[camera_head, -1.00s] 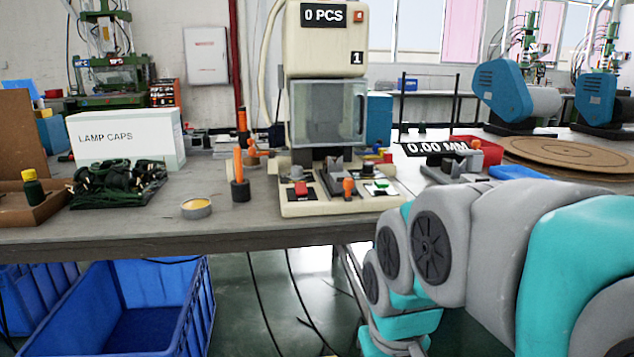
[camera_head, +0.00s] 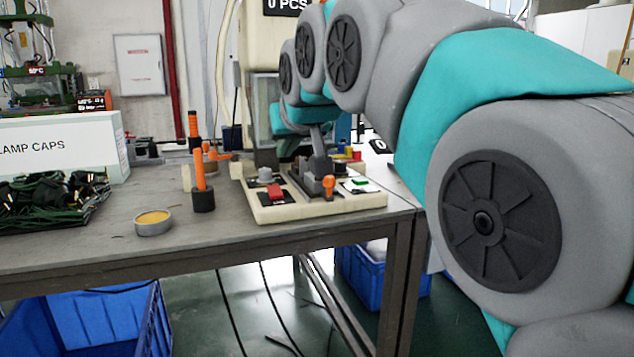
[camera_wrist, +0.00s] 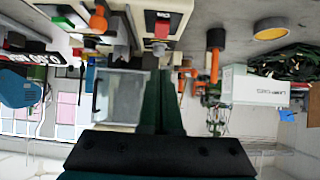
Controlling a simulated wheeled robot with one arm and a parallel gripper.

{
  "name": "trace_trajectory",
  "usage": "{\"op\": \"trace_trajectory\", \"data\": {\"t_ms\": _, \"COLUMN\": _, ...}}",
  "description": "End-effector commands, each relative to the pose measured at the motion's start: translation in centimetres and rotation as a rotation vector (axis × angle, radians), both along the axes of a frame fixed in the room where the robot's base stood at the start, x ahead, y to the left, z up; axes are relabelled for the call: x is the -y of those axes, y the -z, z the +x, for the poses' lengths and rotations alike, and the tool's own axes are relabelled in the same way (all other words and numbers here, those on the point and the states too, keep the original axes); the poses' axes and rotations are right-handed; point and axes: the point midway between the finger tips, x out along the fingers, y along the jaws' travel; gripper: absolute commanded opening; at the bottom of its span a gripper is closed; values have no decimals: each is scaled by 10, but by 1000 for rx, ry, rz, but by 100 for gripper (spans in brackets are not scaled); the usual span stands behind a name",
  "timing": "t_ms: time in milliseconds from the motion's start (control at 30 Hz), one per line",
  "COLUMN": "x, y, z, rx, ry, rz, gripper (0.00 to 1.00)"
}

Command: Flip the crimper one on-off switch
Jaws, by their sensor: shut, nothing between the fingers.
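Crimper one is the beige machine (camera_head: 250,50) with the "0 PCS" display. My arm covers much of its upper part in the head view. On its base plate (camera_head: 330,204), a red switch (camera_head: 276,192) sits at the front left. This red switch also shows in the upside-down wrist view (camera_wrist: 162,25). In the wrist view my gripper (camera_wrist: 161,72) has its dark green fingers together and empty, pointing towards the machine's base. The fingertips appear apart from the red switch. In the head view my arm's end is in front of the machine and the fingertips are hard to make out.
An orange-handled lever (camera_head: 328,186) and a green button (camera_head: 360,181) are on the base, right of the red switch. An orange-handled tool (camera_head: 201,182) and a round tin (camera_head: 153,222) stand to the left. Dark cables (camera_head: 50,198) lie near the lamp caps box (camera_head: 60,145).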

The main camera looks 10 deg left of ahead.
Motion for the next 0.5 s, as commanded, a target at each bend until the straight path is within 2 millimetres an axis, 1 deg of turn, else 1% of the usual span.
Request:
{"op": "trace_trajectory", "data": {"t_ms": 33, "x": -4, "y": -3, "z": 0, "rx": 9, "ry": -6, "rz": 6, "gripper": 0}}
{"op": "trace_trajectory", "data": {"t_ms": 133, "x": -8, "y": -7, "z": 0, "rx": 17, "ry": -11, "rz": 10, "gripper": 0}}
{"op": "trace_trajectory", "data": {"t_ms": 500, "x": -8, "y": -7, "z": 1, "rx": 16, "ry": -10, "rz": 11, "gripper": 0}}
